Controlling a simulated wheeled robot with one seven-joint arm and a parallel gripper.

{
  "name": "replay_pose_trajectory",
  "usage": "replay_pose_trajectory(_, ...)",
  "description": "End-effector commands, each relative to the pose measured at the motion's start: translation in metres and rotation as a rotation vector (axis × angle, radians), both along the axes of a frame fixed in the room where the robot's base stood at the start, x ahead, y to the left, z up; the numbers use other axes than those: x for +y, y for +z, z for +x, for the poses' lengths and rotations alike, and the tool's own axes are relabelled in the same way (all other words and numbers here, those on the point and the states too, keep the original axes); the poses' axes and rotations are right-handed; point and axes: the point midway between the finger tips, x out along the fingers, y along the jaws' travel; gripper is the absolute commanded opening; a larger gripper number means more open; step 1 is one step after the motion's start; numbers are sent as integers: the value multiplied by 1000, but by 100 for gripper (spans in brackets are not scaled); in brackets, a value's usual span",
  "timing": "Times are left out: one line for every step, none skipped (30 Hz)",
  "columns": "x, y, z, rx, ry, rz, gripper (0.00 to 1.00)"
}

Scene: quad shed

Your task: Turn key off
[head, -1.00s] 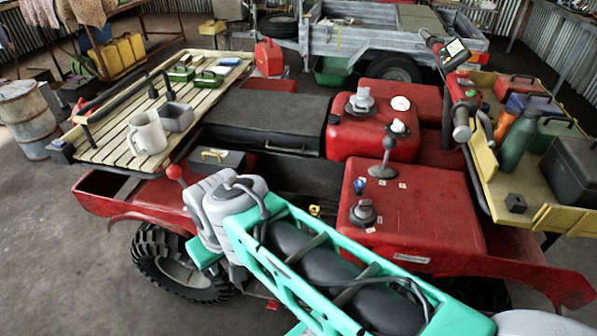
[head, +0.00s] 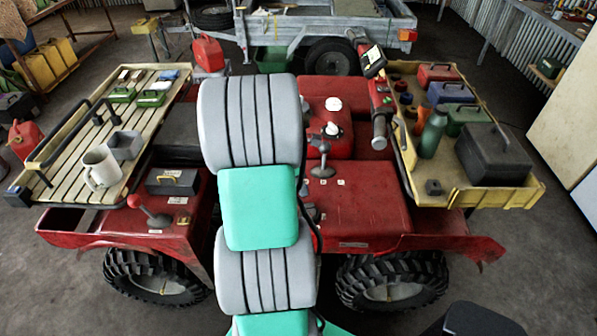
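The red quad (head: 365,215) stands across the middle of the head view. My own green and grey arm covers the centre of its body, so I cannot make out the key. A dark round knob (head: 311,213) shows partly at the arm's right edge. A grey lever (head: 322,160) stands on the red top just right of the arm. My gripper is not visible.
A slatted rack (head: 70,145) with a mug (head: 101,167) and boxes is at the left. A yellow tray (head: 487,198) with a black case (head: 494,154), bottle and small boxes is at the right. The handlebar grip (head: 380,133) stands beside the tray. A trailer (head: 285,30) is behind.

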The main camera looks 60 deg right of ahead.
Motion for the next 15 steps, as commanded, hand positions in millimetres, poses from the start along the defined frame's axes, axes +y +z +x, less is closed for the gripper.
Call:
replay_pose_trajectory(-1, -4, -1, 3, 3, 3, 31)
replay_pose_trajectory(-1, -6, -2, 3, 4, 3, 31)
replay_pose_trajectory(-1, -9, -2, 2, 4, 2, 31)
replay_pose_trajectory(-1, -11, -2, 2, 3, 2, 31)
replay_pose_trajectory(-2, -14, -2, 2, 3, 2, 31)
replay_pose_trajectory(-2, -18, -3, 1, 4, 1, 31)
replay_pose_trajectory(-3, -22, -4, 1, 4, 1, 31)
replay_pose_trajectory(-3, -25, -4, 2, 2, 2, 31)
replay_pose_trajectory(-4, -32, -5, 2, 2, 2, 31)
replay_pose_trajectory(-5, -38, -6, 2, 2, 2, 31)
replay_pose_trajectory(-5, -43, -7, 2, 2, 2, 31)
replay_pose_trajectory(-6, -48, -8, 2, 2, 2, 31)
replay_pose_trajectory(-7, -52, -8, 1, 3, 1, 31)
replay_pose_trajectory(-8, -56, -9, 1, 3, 1, 31)
replay_pose_trajectory(-9, -61, -10, 1, 3, 1, 31)
